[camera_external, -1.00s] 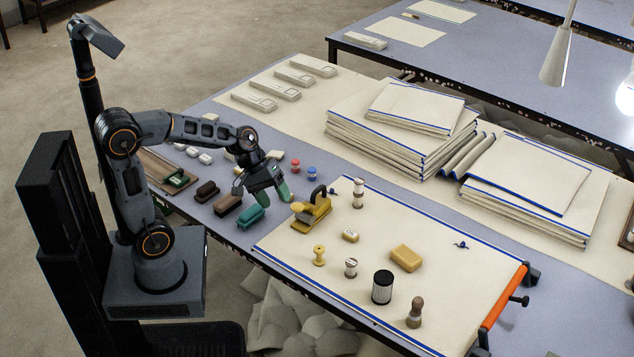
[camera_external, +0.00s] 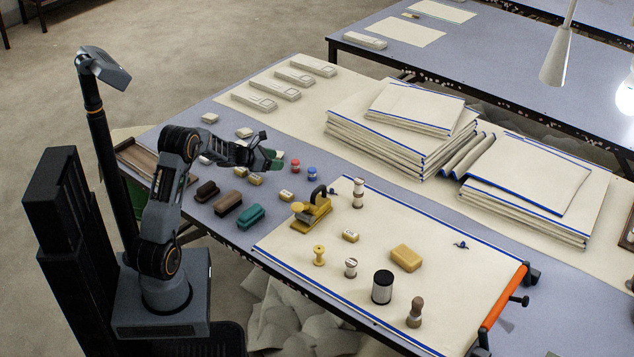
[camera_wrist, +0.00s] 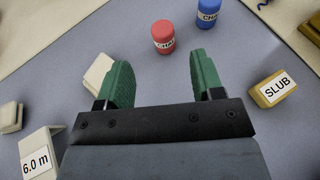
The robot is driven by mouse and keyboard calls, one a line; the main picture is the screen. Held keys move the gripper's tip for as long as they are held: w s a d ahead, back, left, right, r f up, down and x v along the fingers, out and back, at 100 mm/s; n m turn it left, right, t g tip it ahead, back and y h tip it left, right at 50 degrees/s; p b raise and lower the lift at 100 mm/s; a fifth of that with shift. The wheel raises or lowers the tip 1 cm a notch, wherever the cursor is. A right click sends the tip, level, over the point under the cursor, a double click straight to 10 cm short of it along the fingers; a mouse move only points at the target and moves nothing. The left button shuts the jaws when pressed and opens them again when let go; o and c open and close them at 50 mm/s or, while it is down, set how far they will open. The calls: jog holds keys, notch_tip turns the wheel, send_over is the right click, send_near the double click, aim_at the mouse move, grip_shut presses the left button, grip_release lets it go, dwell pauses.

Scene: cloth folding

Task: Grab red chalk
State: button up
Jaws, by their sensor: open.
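The red chalk (camera_external: 295,166) is a short red cylinder standing upright on the grey-blue table. In the wrist view the red chalk (camera_wrist: 163,37) stands just beyond the fingertips, between their lines, with part of a "CHALK" label showing. My gripper (camera_external: 277,160) is over the table to the left of the red chalk, its green fingers pointing toward it. In the wrist view my gripper (camera_wrist: 160,75) has its two green fingers spread apart with nothing between them.
A blue chalk (camera_external: 312,173) stands right of the red one; it also shows in the wrist view (camera_wrist: 207,12). A "SLUB" block (camera_wrist: 272,88) lies right of my fingers. Cream blocks lie left. A yellow tool (camera_external: 312,212) and a cloth stack (camera_external: 395,125) stand nearby.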

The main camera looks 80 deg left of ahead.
aim_at(293, 162)
jog(key=shift+x, duration=4.15)
jog(key=shift+d, duration=0.15)
jog(key=c, duration=1)
